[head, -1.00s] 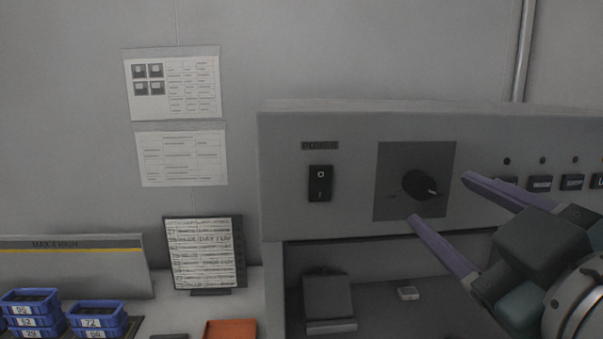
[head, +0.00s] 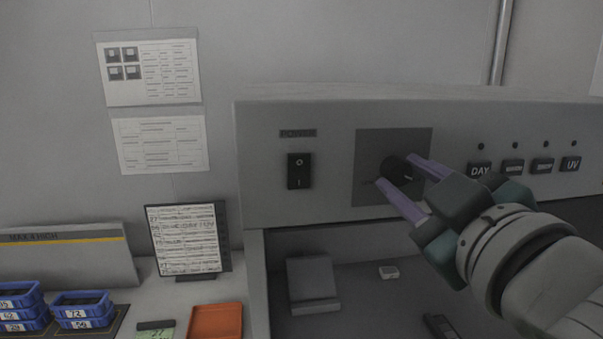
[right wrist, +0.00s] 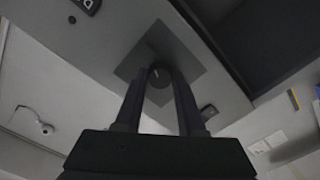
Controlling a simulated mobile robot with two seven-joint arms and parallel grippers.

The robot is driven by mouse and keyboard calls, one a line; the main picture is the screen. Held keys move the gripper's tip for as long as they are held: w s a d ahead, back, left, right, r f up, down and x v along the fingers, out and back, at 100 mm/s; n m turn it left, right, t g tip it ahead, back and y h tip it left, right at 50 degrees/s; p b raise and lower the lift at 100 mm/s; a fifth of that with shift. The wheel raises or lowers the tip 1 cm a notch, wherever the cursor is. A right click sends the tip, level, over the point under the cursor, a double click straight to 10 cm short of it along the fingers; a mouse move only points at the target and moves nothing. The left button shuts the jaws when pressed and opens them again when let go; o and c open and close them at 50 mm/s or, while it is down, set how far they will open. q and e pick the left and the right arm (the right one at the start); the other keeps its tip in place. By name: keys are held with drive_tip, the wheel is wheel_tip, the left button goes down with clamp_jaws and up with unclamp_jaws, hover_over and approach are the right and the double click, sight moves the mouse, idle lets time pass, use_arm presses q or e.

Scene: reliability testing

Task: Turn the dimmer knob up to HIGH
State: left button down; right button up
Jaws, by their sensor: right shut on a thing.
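The black round dimmer knob (head: 396,167) sits on a dark square plate (head: 375,148) on the front of the grey light box. My right gripper (head: 400,174) has its two purple fingers on either side of the knob and is shut on it. The right wrist view shows the knob (right wrist: 159,76) between the fingertips, with a light pointer line on its face. The fingers partly hide the knob and the marks on the plate, so I cannot read its setting. My left gripper is not in view.
A black power switch (head: 299,171) is left of the plate. Several buttons, including DAY (head: 480,169) and UV (head: 571,165), are to the right, close to my right gripper. Below is the box's open bay (head: 350,255). Blue bins (head: 82,308) and an orange tray (head: 216,322) are at lower left.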

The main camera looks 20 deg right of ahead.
clamp_jaws()
drive_tip(key=shift+m, duration=1)
drive_tip(key=o, duration=0.6)
unclamp_jaws()
drive_tip(key=shift+o, duration=0.2)
